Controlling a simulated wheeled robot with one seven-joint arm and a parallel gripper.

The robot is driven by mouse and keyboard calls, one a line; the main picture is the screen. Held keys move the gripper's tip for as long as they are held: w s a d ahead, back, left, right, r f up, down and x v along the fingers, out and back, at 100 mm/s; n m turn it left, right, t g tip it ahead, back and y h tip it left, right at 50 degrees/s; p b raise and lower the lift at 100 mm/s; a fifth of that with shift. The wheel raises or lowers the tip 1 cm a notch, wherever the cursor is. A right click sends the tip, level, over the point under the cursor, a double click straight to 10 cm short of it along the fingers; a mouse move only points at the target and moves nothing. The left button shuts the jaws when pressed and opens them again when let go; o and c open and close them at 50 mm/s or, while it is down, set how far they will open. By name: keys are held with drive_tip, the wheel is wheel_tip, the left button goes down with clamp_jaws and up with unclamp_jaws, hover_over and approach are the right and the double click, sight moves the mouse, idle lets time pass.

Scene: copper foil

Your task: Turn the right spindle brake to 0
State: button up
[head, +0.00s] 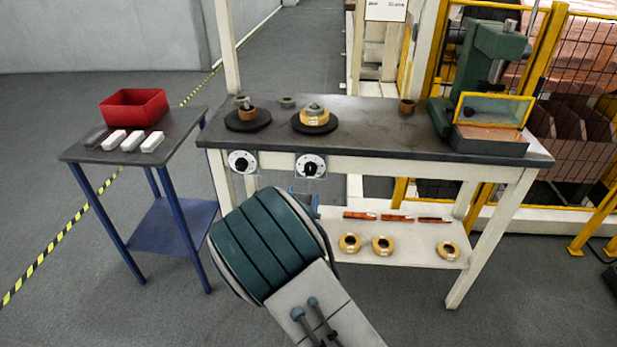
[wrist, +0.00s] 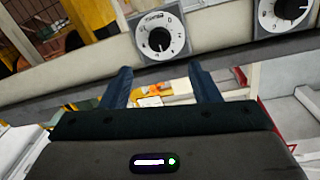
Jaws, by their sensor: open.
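The right spindle brake (head: 311,166) is a white dial with a black knob on the bench's front rail, below the right spindle (head: 314,116). In the wrist view this dial (wrist: 160,36) is at the top centre, and its markings appear turned over. I cannot read its setting surely. The left brake dial (head: 242,162) is beside it on the rail, and also shows at the wrist view's top right (wrist: 283,14). My gripper (head: 304,193) is just below and in front of the right dial. Its two blue fingers (wrist: 161,72) are apart, with nothing between them, and do not touch the knob.
The dark-topped bench (head: 372,130) carries a green press (head: 490,60) at right. Its lower shelf (head: 400,222) holds several coils and red-handled tools. A blue-legged side table (head: 82,152) with a red bin (head: 134,107) stands at left.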

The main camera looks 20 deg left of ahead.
sight(310, 171)
drive_tip(key=w, duration=0.3)
drive_tip(key=w+a, duration=0.1)
drive_tip(key=w, duration=0.5)
drive_tip(key=shift+w+a, duration=0.3)
drive_tip(key=shift+w, duration=0.1)
drive_tip(key=c, duration=1)
